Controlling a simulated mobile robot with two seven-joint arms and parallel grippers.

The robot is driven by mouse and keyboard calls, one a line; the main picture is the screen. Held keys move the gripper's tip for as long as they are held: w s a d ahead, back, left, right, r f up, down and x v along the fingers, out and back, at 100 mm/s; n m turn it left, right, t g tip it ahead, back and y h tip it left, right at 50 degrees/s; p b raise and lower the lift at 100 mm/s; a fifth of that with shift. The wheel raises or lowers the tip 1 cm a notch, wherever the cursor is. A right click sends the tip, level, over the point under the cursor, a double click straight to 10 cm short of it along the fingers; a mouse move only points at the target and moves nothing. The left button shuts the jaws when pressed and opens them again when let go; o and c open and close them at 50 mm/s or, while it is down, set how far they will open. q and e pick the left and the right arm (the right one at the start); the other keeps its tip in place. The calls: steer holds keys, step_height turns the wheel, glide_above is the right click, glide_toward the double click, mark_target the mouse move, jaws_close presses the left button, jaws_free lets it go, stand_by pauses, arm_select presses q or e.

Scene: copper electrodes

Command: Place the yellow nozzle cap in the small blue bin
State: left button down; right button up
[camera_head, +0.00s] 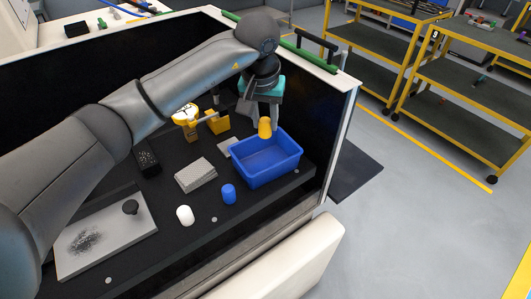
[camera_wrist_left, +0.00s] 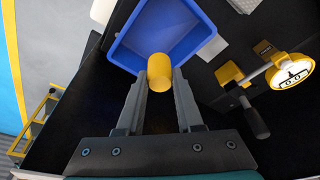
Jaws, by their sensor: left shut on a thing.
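My left gripper (camera_head: 264,118) is shut on the yellow nozzle cap (camera_head: 265,129). It holds the cap over the back edge of the small blue bin (camera_head: 285,169). In the left wrist view the cap (camera_wrist_left: 160,70) sits between the two fingertips (camera_wrist_left: 160,82), with the blue bin (camera_wrist_left: 205,47) just beyond it. The inside of the bin that shows looks empty. My right gripper is in neither view.
A blue cap (camera_head: 229,194) and a white cap (camera_head: 185,215) stand in front of the bin. A yellow gauge device (camera_head: 187,121), a stack of grey sheets (camera_head: 195,175) and a metal plate (camera_head: 106,236) lie to the left. Dark walls (camera_head: 335,130) enclose the bench.

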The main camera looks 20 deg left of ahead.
mark_target(262, 123)
arm_select(q)
steer(key=x, duration=0.3)
steer(key=s+x, duration=0.1)
steer(key=x, duration=0.2)
steer(key=s+x, duration=0.1)
steer(key=x, duration=0.3)
steer(key=shift+s+d+f, duration=0.1)
steer(key=shift+s+f, duration=0.1)
steer(key=shift+f, duration=0.05)
steer(key=shift+b, duration=0.35)
steer(key=shift+f, duration=0.2)
steer(key=c, duration=0.6)
jaws_free()
steer(key=shift+o, duration=0.2)
steer(key=shift+r, duration=0.15)
steer(key=shift+r, duration=0.35)
steer(key=p+v, duration=0.1)
steer(key=v, duration=1)
steer(key=shift+s+r, duration=0.2)
